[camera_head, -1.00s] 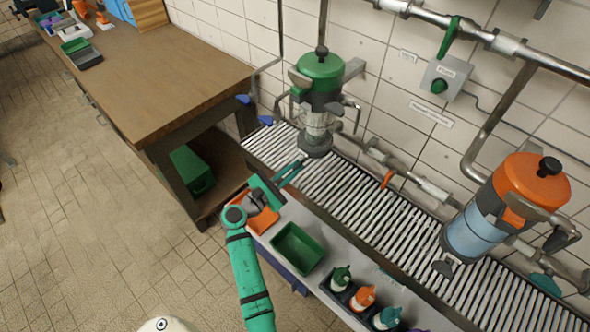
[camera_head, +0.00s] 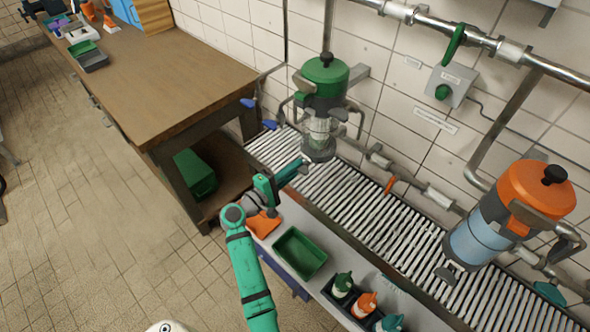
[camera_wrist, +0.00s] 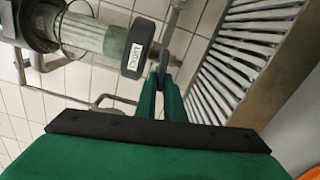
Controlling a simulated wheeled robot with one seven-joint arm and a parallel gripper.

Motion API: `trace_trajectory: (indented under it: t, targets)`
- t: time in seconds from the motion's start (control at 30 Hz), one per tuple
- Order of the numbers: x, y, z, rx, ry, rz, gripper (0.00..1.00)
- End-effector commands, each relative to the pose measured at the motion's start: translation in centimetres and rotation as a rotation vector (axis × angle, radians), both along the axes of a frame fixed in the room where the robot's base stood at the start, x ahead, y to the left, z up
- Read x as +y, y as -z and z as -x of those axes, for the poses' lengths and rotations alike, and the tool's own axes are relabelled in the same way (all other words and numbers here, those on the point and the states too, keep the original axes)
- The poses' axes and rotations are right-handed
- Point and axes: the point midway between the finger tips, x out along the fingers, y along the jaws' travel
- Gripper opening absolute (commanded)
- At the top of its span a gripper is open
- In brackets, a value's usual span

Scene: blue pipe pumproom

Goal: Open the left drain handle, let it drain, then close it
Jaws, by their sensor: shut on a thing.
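The left filter housing has a green cap (camera_head: 322,75) and a clear bowl (camera_head: 320,128) above a dark grey base. In the wrist view, the base carries a dark block with a white drain label (camera_wrist: 135,50). A thin grey drain handle (camera_wrist: 176,18) reaches down beside this block to my fingertips. My gripper (camera_head: 298,168) is by the foot of the left housing. In the wrist view, my gripper (camera_wrist: 163,88) is shut on the handle's end. The fingers hide the gripped part.
A slatted metal grating (camera_head: 375,215) runs under both housings. The orange-capped housing (camera_head: 535,190) with blue liquid stands right. A green tray (camera_head: 300,254), an orange cloth (camera_head: 262,224) and bottles (camera_head: 365,305) sit on the front ledge. A wooden bench (camera_head: 160,75) is at left.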

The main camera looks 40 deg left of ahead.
Motion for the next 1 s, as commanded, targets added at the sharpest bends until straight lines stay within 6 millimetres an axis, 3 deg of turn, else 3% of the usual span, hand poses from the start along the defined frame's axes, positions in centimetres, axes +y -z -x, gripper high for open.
trace_trajectory:
  t: [0.4, 0.93, 1.0]
  targets:
    - [0.05, -0.23, 0.12, -0.012, -0.001, -0.184, 0.0]
    - [0.04, -0.32, 0.12, -0.014, 0.0, -0.209, 0.0]
    - [0.04, -0.32, 0.11, -0.014, -0.001, -0.209, 0.21]
